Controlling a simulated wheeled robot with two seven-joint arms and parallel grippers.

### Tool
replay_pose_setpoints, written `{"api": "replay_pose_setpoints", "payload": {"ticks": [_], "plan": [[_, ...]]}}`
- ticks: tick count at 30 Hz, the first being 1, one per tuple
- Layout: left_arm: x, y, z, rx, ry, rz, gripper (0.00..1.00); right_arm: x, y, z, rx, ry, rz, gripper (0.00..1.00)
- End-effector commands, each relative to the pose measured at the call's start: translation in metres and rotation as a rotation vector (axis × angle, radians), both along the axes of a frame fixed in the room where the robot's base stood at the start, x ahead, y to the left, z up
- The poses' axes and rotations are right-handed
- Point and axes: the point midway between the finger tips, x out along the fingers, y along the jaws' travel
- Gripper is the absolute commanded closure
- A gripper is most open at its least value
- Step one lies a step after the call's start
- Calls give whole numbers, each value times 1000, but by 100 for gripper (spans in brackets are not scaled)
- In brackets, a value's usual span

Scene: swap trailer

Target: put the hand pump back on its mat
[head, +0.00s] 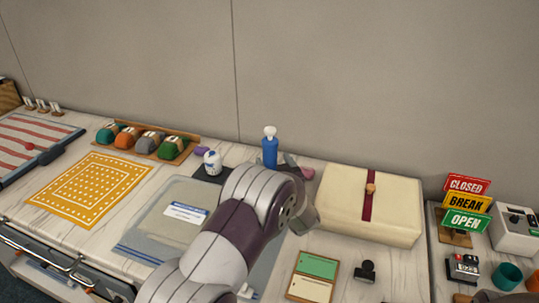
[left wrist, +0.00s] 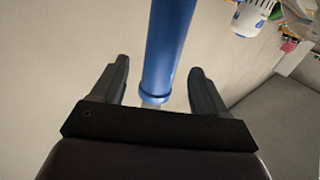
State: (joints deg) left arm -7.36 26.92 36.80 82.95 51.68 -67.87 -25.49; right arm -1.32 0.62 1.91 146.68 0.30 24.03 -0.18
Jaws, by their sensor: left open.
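The hand pump (head: 270,150) is a blue cylinder with a white top. It stands upright behind my left arm in the head view, and its lower part is hidden. In the left wrist view the blue cylinder (left wrist: 168,45) lies between the two dark fingers of my left gripper (left wrist: 159,66), with a gap on both sides. My left gripper is open around it. A dark mat (head: 203,174) shows to the left of the pump, partly covered by a white-and-blue container. I cannot tell whether the pump's base touches any mat. My right gripper is not in view.
The white-and-blue container (head: 212,162) stands left of the pump. A cream box (head: 340,205) with a red band is close on the right. A grey folder (head: 165,212) and a yellow patterned cloth (head: 85,193) lie to the left. A wall (head: 300,80) rises behind.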

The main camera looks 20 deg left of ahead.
Motion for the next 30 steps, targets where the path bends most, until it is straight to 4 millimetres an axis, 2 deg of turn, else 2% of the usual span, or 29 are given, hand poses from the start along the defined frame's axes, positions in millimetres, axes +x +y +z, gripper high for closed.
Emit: {"api": "replay_pose_setpoints", "payload": {"ticks": [3,9,24,27,29,30], "plan": [[-23,-20,0,0,0,-3,26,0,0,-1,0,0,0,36],[-48,-39,0,1,-1,-1,26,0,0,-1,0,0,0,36],[-50,-42,1,-4,2,-5,26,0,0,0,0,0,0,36],[-45,-48,12,-61,59,-91,26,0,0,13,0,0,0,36],[-44,-60,22,-138,152,-208,26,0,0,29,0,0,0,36],[-51,-71,28,-202,248,-303,26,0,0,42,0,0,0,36]]}}
